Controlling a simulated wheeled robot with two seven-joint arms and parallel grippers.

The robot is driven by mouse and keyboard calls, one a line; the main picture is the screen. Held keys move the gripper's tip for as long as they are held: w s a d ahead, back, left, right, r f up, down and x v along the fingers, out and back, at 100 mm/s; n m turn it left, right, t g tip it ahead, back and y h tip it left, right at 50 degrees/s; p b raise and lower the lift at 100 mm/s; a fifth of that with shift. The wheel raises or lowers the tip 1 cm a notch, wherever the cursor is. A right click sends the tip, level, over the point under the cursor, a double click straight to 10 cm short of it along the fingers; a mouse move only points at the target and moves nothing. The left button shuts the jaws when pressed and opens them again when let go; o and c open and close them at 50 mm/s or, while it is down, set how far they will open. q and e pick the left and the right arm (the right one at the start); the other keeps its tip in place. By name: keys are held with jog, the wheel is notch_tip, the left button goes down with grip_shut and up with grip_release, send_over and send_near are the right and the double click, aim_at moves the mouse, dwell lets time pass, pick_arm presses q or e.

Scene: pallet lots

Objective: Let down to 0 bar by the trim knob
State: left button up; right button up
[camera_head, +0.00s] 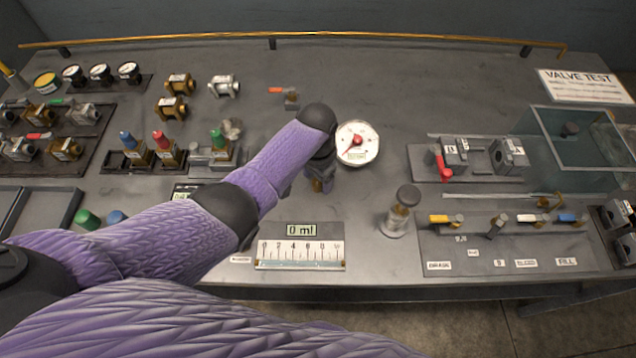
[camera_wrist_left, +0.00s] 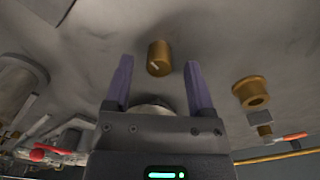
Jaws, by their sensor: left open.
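The pressure gauge (camera_head: 357,142) has a round white dial with a red needle pointing to the lower left. Its small green display is too small to read. A brass knob (camera_wrist_left: 158,58) with a pale mark line shows in the left wrist view, probably the trim knob. My left gripper (camera_wrist_left: 158,63) is open, with its two purple fingers apart on either side of the knob, and no clear contact shows. In the head view my left gripper (camera_head: 319,184) points down at the bench just left of the gauge, and my wrist hides most of that spot. My right gripper is out of view.
A brass collar (camera_wrist_left: 252,93) and a red-handled valve lie near the gripper in the left wrist view. A plunger-like post (camera_head: 400,212) stands right of the gauge. A scale with a 0 ml display (camera_head: 301,230) lies in front. Valve panels and a glass tank (camera_head: 575,150) flank the bench.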

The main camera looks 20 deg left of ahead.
pick_arm(q)
jog(key=shift+f, duration=0.8)
jog(key=shift+c, duration=0.4)
grip_shut()
